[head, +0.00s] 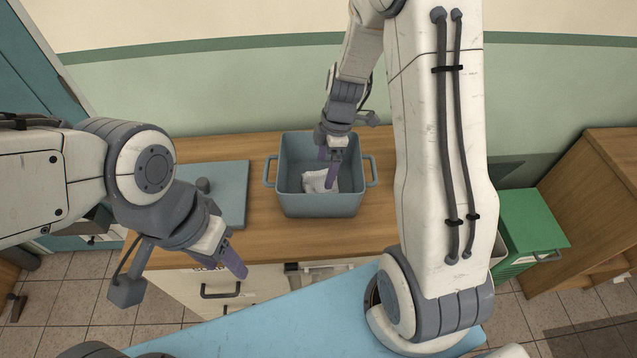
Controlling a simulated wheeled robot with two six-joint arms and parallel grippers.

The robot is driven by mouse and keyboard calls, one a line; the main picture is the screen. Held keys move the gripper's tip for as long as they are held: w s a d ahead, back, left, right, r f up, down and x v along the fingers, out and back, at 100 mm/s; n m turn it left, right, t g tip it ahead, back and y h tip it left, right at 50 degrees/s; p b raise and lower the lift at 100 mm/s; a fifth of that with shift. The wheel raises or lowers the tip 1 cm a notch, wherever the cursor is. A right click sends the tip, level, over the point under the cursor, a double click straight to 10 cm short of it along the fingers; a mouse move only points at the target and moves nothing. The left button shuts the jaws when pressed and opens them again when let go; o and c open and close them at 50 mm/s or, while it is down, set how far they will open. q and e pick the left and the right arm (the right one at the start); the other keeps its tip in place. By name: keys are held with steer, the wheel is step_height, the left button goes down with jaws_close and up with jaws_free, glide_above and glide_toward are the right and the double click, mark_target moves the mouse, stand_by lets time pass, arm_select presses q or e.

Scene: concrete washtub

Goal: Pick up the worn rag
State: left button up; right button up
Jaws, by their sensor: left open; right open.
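The worn rag (314,181) is a small whitish crumpled cloth lying inside a blue-grey tub (318,206) on the wooden counter. My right gripper (329,180) reaches down into the tub from above, with its purple-grey fingers at the right part of the rag. It is open; the fingers hide part of the rag, and I cannot tell whether they touch it. My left gripper (238,268) is open and empty, in front of the counter's front edge, to the left of and nearer than the tub.
A blue-grey board (228,190) with a dark knob-like item lies left of the tub on the counter (264,235). Drawers with dark handles (222,291) are below. A green bin (530,225) and a wooden cabinet (595,205) stand at the right. Tiled floor shows around.

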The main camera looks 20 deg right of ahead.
mark_target(319, 184)
steer(key=f, duration=0.3)
steer(key=a+f+p, duration=0.1)
steer(key=shift+w+a+f, duration=0.1)
steer(key=shift+w+f, duration=0.15)
steer(key=shift+f, duration=0.1)
steer(key=shift+s, duration=0.1)
jaws_close()
